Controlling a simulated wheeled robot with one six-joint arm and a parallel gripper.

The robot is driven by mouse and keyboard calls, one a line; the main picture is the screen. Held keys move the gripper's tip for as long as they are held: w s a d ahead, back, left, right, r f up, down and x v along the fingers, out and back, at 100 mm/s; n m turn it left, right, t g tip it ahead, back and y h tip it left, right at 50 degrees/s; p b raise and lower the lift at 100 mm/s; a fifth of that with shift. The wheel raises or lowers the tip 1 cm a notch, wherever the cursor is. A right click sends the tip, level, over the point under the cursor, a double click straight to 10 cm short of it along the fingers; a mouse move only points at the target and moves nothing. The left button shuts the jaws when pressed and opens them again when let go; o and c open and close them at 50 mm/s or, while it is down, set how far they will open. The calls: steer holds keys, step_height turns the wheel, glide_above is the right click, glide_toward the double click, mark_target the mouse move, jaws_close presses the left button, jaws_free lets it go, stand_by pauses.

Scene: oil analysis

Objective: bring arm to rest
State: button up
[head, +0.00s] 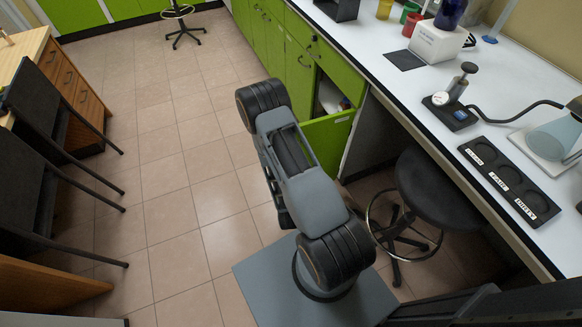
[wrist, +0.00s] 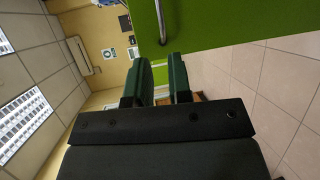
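My arm (head: 305,190), with grey links and black ribbed joints, is folded over the floor in front of the green cabinets in the head view. My gripper (wrist: 162,82) shows in the wrist view as two dark green fingers with a narrow gap between them. Nothing is held in that gap. In the head view the gripper is mostly hidden by the arm and I cannot make out its fingers. In the wrist view a green panel (wrist: 220,25) with a metal handle (wrist: 161,22) is close beyond the fingers; I cannot tell whether they touch it.
Black chairs (head: 50,100) stand left. The tiled floor (head: 165,170) between is clear.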

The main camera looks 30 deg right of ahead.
steer(key=s+a+f+m+g+y+p, duration=0.1)
steer(key=s+a+f+m+g+y, duration=0.4)
steer(key=f+m+g, duration=0.35)
steer(key=s+a+r+m+y+p, duration=0.1)
steer(key=r+p, duration=0.4)
steer(key=r, duration=1.8)
steer(key=s+a+r+m+g+y+p, duration=0.1)
steer(key=a+r+p, duration=0.3)
steer(key=r, duration=1.9)
steer(key=shift+a+r+m+y+p, duration=0.2)
steer(key=shift+r+m+y+p, duration=0.15)
steer(key=shift+m+y+p, duration=0.6)
